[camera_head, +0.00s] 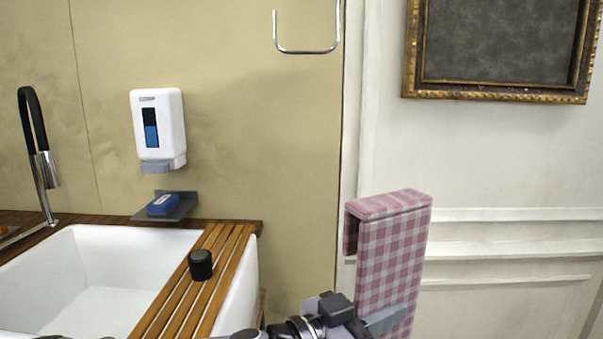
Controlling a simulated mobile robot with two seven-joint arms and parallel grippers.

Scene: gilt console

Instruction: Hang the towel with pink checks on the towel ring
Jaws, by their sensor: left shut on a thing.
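The towel with pink checks (392,255) stands upright at the lower right of the middle, its top folded over with a short flap on the left. My left gripper (385,318) is shut on the towel near the bottom of the view; part of a finger shows across the cloth. The towel's lower end is cut off by the picture edge. The towel ring (307,51), a thin chrome squared loop, is on the beige wall at the top, above and left of the towel and apart from it. My right gripper is not in view.
A white sink (100,270) with a slatted wooden board (190,290) and a black cylinder (201,264) is at the left. A soap dispenser (158,125) hangs above a small shelf (180,209). A gilt frame (500,95) hangs at right. The wall below the ring is clear.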

